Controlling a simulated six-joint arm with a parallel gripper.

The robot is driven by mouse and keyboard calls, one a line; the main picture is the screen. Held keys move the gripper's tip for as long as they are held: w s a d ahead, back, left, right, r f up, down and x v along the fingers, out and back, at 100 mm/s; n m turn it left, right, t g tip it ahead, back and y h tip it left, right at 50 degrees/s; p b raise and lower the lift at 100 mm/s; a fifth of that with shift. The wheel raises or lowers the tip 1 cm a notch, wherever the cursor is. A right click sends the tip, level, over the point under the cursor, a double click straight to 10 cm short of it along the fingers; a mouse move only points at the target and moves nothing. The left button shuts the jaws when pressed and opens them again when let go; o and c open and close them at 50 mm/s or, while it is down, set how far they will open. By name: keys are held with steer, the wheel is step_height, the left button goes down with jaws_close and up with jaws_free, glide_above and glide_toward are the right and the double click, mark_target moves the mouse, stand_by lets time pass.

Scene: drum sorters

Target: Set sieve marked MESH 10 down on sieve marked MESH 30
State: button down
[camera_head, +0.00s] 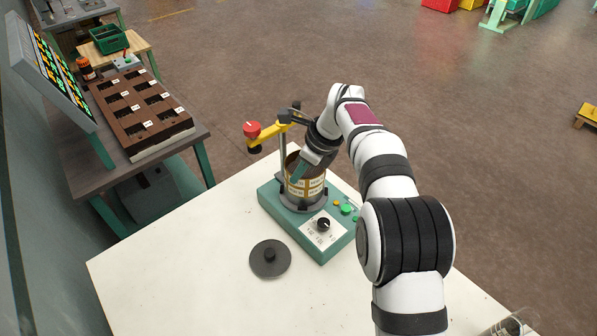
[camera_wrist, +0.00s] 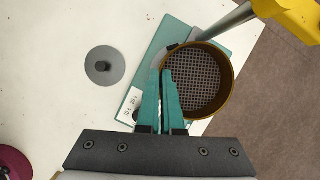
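A brass-coloured sieve (camera_wrist: 228,88) with a coarse grey mesh floor is at the upper right in the wrist view. In the head view a stack of sieves (camera_head: 304,189) with pale labels stands on the teal shaker base (camera_head: 335,238); the marks are too small to read. My gripper (camera_wrist: 166,76) has its teal fingers close together, one on each side of the top sieve's wall, pinching its rim. In the head view my gripper (camera_head: 299,170) reaches down to the top of the stack. The lower sieve is hidden from above, and I cannot tell whether the sieves touch.
A dark round lid with a knob (camera_head: 270,259) lies on the white table (camera_head: 190,255). A post with a yellow arm and red knob (camera_head: 252,129) stands behind the stack. A glass container (camera_head: 512,326) is at the lower right. The table's left part is clear.

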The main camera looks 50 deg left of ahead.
steer(key=c, duration=1.1)
jaws_free()
steer(key=shift+r, duration=0.1)
steer(key=v, duration=1.2)
steer(key=w+d+r+n, duration=0.2)
steer(key=d+r, duration=0.1)
steer(key=d, duration=1.2)
steer(key=s+d+n+t, duration=0.1)
steer(key=s+d, duration=0.2)
steer(key=d, duration=0.7)
steer(key=s+d+f+n, duration=0.1)
steer(key=s+d+f, duration=0.2)
steer(key=s+d, duration=0.2)
steer(key=s+d+f+n+h, duration=0.1)
steer(key=s+d+f+n, duration=0.1)
steer(key=s+d, duration=0.4)
steer(key=s+d+f+n+h, duration=0.1)
steer(key=s+d+f, duration=0.3)
steer(key=s+d, duration=0.1)
steer(key=shift+s+d+n, duration=0.3)
steer(key=shift+s+n, duration=0.1)
steer(key=shift+s, duration=0.5)
